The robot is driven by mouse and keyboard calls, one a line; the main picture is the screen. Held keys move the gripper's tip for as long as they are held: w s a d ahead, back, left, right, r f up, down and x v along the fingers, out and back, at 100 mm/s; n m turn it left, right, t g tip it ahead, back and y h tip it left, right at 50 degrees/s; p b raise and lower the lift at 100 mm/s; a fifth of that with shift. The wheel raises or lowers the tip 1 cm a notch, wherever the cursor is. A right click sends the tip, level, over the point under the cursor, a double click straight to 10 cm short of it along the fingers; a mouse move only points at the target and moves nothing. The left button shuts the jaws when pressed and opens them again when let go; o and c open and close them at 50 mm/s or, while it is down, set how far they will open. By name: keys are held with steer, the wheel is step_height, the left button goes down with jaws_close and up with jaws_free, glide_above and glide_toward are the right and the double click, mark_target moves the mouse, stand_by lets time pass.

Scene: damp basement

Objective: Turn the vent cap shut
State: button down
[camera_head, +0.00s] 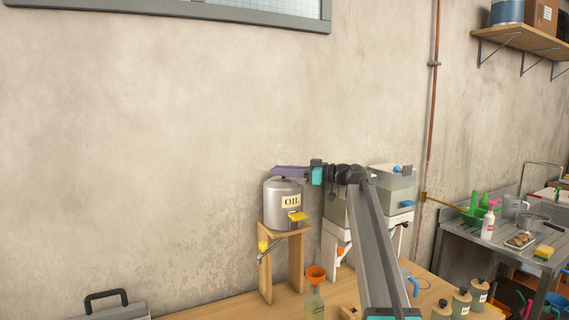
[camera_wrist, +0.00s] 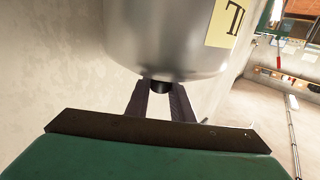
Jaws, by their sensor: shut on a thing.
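A silver drum (camera_head: 283,208) labelled OIL stands on a wooden stand at the back of the bench. Its small black vent cap (camera_head: 283,178) is on top of the lid. My gripper (camera_head: 284,173) reaches in from the right at the height of the cap. In the wrist view the drum (camera_wrist: 170,40) appears upside down, and the dark fingers of my gripper (camera_wrist: 162,95) lie on both sides of the black cap (camera_wrist: 160,86). The gripper is shut on the cap. The cap's turn position cannot be told, as the fingers partly cover it.
A bottle (camera_head: 314,302) with an orange funnel (camera_head: 316,274) stands in front. Grey-lidded tanks (camera_head: 394,190) stand right of the drum, close behind my arm. The wall left of the drum is clear.

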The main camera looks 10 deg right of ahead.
steer(key=shift+w+d+r+n+g+p, duration=0.25)
steer(key=shift+r+n+g+p, duration=0.2)
steer(key=shift+p, duration=2.2)
steer(key=shift+s+f+n+g+y+p, duration=0.1)
steer(key=shift+f+n+g+y+p, duration=0.25)
steer(key=shift+p, duration=0.9)
steer(key=shift+r, duration=0.1)
steer(key=c, duration=1.5)
jaws_free()
steer(key=shift+c, duration=0.2)
steer(key=shift+a, duration=0.1)
steer(key=shift+s+d+f+b, duration=0.25)
steer(key=shift+s+d+b, duration=0.2)
steer(key=shift+d, duration=0.3)
steer(key=p+v, duration=0.1)
steer(key=v, duration=1.1)
steer(key=shift+w+d, duration=0.15)
steer(key=shift+w, duration=0.05)
